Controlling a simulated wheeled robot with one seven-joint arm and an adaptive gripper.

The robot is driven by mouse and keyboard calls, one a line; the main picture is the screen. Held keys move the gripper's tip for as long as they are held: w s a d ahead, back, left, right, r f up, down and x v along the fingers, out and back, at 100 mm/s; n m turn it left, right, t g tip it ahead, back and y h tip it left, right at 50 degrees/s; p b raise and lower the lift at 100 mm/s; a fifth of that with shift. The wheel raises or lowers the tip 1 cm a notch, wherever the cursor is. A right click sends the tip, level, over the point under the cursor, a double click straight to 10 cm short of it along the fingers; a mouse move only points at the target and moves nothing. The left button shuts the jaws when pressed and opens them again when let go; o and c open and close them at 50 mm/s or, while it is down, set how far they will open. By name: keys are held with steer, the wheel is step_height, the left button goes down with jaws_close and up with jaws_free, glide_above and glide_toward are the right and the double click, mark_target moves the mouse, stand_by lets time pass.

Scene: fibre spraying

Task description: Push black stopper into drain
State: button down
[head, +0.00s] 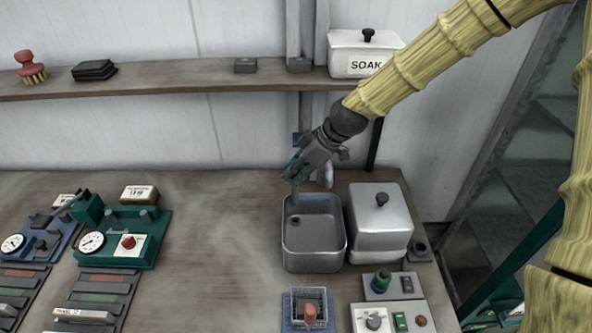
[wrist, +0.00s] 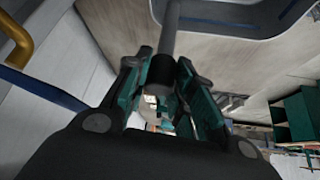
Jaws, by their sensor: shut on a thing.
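The grey metal sink (head: 336,262) is set in the worktop in the middle right of the head view. A small dark round spot (head: 296,221) shows on its floor at the back left. I cannot tell whether it is the open drain or the black stopper. My gripper (head: 294,176) is over the sink's back left corner, pointing down. It is shut on a grey rod with a black grip, which in the wrist view (wrist: 167,45) stands out from between the teal fingers. The rod's far end is out of the wrist view.
A lidded white-grey box (head: 381,240) stands close to the sink's right. A wire basket (head: 308,310) and switch panels (head: 390,315) are in front. A green gauge unit (head: 125,245) is at left. The worktop (head: 220,240) left of the sink is clear. A shelf (head: 200,82) runs behind.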

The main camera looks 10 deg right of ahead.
steer(key=shift+f, duration=0.15)
steer(key=shift+s+f+b, duration=0.1)
steer(key=shift+f+b, duration=0.3)
steer(key=shift+b, duration=0.05)
steer(key=b, duration=0.3)
glide_above(296, 204)
steer(key=shift+w+d+f, duration=0.1)
steer(key=shift+w+f, duration=0.1)
steer(key=shift+f, duration=1)
steer(key=shift+w+d+f, duration=0.1)
steer(key=shift+w+f, duration=0.1)
steer(key=shift+f, duration=0.95)
steer(key=shift+a+f+b, duration=0.1)
steer(key=shift+f+b, duration=0.65)
steer(key=shift+f, duration=0.4)
steer(key=shift+r, duration=0.15)
steer(key=shift+r+p, duration=0.55)
steer(key=shift+r, duration=0.15)
stand_by(0.6)
steer(key=shift+f+b, duration=0.45)
steer(key=shift+f, duration=0.4)
stand_by(0.7)
steer(key=c, duration=1.1)
jaws_free()
